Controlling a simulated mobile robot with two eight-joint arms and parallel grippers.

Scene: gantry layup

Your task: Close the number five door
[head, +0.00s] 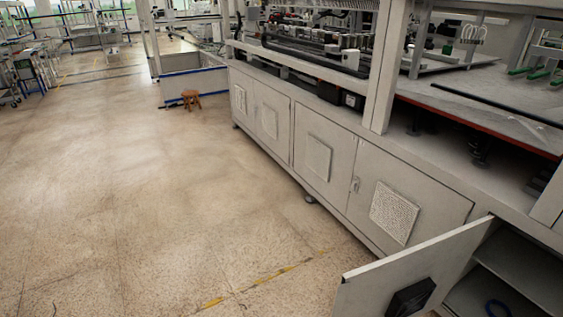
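A light grey cabinet door (385,280) stands swung open at the bottom right, its free edge pointing out over the floor. A black vent or fan unit (411,297) is on its inner face. The door's lower part is cut off by the picture's bottom edge. Neither of my grippers is in view.
Several shut doors with vent panels line the cabinet (325,160) to the left of the open one. Machinery sits above them. The speckled floor (150,200) in front is clear, with a worn yellow line (262,284).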

